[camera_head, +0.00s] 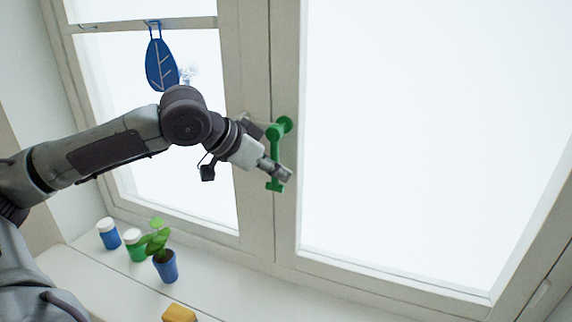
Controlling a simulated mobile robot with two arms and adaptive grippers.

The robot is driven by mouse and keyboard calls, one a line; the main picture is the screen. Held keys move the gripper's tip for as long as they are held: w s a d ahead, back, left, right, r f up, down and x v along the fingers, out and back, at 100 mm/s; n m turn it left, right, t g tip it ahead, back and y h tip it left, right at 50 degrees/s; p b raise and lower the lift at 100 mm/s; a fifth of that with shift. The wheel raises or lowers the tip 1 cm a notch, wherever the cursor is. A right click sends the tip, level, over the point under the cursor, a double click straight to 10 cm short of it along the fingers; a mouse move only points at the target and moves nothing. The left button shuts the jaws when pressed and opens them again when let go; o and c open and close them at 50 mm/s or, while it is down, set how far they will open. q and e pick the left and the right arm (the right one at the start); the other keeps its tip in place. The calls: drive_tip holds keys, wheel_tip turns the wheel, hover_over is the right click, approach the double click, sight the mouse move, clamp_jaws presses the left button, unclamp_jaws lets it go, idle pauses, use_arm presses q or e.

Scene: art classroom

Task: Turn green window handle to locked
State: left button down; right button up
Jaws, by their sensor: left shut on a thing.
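The green window handle (276,183) is mounted on the pale frame (257,219) between the two window panes. Its round pivot (285,123) is at the top, and its grip hangs down almost vertically, leaning slightly left. My left arm comes in from the left, and my left gripper (281,172) is at the lower half of the handle, shut on it. The gripper's fingers and wrist cover part of the handle. My right gripper is not in view.
A blue leaf ornament (161,65) hangs at the left pane. On the white sill (112,288) stand a blue jar (109,236), a green jar (136,252) and a plant in a blue pot (165,268). A yellow block (179,313) lies nearer. The right pane's front is clear.

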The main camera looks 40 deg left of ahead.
use_arm(q)
drive_tip(key=shift+f, duration=0.1)
drive_tip(key=shift+s, duration=0.1)
idle(0.3)
drive_tip(key=c, duration=1.4)
unclamp_jaws()
drive_tip(key=shift+o, duration=1.3)
drive_tip(key=shift+a, duration=0.2)
drive_tip(key=shift+s+r, duration=0.2)
drive_tip(key=shift+r, duration=0.1)
drive_tip(key=v, duration=1.1)
drive_tip(key=shift+s+r, duration=0.15)
